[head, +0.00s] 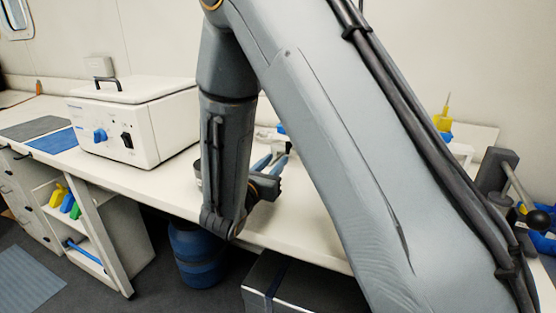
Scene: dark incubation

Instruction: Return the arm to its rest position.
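My arm fills the middle and right of the head view, reaching over the white bench (310,225). My gripper (273,160) is at the end of the arm, low over the bench, right of the white box. Its wrist is partly hidden behind my arm link. Two blue-grey fingers show with a gap between them, and I see nothing held there. The white box (125,115) has a closed lid with a black handle, a blue knob and a black switch.
A blue mat (52,141) and a grey mat (35,127) lie left of the box. A blue barrel (196,262) and a dark case (300,285) stand under the bench. A black-knobbed lever (537,218) and a yellow item (442,122) are at right, partly behind my arm.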

